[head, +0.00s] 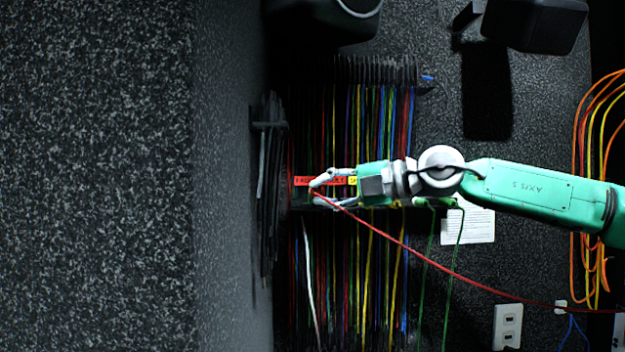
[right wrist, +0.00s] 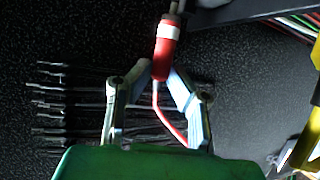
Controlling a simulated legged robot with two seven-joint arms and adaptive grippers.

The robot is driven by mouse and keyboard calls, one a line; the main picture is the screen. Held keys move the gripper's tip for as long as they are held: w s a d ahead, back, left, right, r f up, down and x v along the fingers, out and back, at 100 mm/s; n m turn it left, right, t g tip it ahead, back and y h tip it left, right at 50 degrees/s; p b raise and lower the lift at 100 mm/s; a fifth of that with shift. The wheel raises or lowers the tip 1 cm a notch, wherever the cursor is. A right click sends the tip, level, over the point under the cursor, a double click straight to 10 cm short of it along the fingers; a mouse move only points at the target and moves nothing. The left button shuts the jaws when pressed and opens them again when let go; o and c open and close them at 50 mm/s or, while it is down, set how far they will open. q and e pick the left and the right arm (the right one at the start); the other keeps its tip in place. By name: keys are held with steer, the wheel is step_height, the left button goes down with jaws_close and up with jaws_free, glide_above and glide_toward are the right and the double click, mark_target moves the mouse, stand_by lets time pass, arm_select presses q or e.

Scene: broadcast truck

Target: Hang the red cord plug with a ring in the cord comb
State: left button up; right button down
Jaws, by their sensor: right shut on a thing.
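The red plug (right wrist: 163,57) has a white ring and sits between the fingertips of my right gripper (right wrist: 160,73) in the right wrist view. That gripper (head: 318,186) is shut on it, in front of the labelled strip in the head view. The plug's metal end points away, close to a dark panel edge; I cannot tell whether it touches. Its red cord (head: 440,264) runs down to the right. A dark comb of prongs (head: 268,190) stands on the left wall and shows in the right wrist view (right wrist: 65,105). My left gripper is out of view.
A toothed rack (head: 375,70) stands above many coloured cords. Orange and yellow cables (head: 590,130) hang at the far right.

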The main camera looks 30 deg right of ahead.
steer(key=w+p, duration=0.1)
steer(key=w, duration=0.1)
steer(key=w+f+p, duration=0.1)
steer(key=shift+w+a+p, duration=0.1)
steer(key=shift+a+p, duration=0.15)
steer(key=shift+p, duration=0.05)
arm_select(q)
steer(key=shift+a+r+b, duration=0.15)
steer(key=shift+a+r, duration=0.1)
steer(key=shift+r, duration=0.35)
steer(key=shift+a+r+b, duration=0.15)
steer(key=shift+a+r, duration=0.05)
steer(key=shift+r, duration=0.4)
arm_select(e)
steer(key=shift+w+d+f, duration=0.1)
steer(key=shift+d+f, duration=0.3)
steer(key=shift+f, duration=0.35)
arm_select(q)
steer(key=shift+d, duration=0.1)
arm_select(e)
steer(key=shift+d, duration=0.1)
